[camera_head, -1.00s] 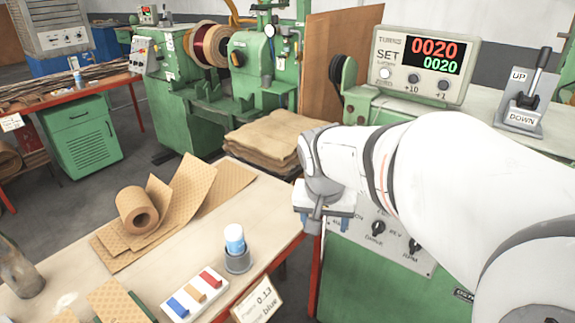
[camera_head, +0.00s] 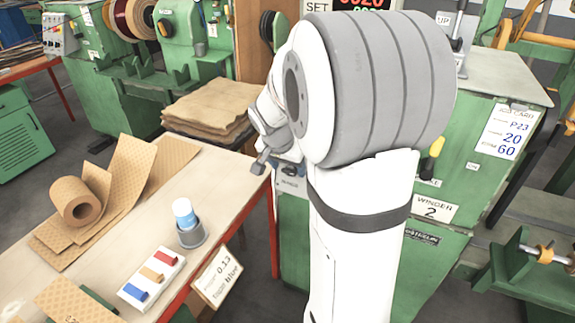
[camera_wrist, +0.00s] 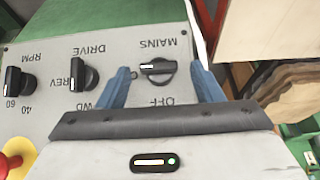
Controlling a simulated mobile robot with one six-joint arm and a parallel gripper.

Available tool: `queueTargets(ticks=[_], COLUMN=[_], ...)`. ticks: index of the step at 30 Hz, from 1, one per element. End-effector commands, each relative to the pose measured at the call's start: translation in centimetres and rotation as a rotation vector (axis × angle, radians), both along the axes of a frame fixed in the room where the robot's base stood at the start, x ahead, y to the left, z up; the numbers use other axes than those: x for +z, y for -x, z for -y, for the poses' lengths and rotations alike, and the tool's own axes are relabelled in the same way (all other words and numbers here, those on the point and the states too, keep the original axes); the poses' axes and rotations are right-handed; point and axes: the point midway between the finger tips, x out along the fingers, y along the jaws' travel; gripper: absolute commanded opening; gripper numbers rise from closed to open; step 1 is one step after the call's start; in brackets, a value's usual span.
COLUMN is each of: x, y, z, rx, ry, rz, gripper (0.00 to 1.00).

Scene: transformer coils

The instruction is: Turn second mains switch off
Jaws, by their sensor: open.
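The mains switch (camera_wrist: 158,70) is a black rotary knob with a white mark, on a grey panel (camera_wrist: 40,55) seen upside down in the wrist view. Its bar lies sideways, with the white mark toward the left of the picture. The MAINS label is above it and the OFF label below it. My gripper (camera_wrist: 161,74) is open, with one blue finger on each side of the knob; I cannot tell if either touches it. In the head view my gripper (camera_head: 264,155) is at the panel of the green machine marked WINDER 2 (camera_head: 435,209), and my arm hides the knob.
DRIVE (camera_wrist: 82,74) and RPM (camera_wrist: 17,82) knobs sit beside the switch, with a red button on yellow (camera_wrist: 8,163) near the corner. In the head view, a wooden table (camera_head: 200,275) and stacked brown sheets (camera_head: 208,105) stand left of my gripper.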

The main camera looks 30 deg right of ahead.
Motion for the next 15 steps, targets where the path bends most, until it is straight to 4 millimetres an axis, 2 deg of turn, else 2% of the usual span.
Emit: queueTargets(ticks=[7,15], x=[-0.09,-0.08], y=[-0.03,-0.03], z=[0.00,-0.05], rx=[0.000,0.001], ry=[-0.001,0.000], rz=[0.001,0.000], gripper=[0.60,0.38])
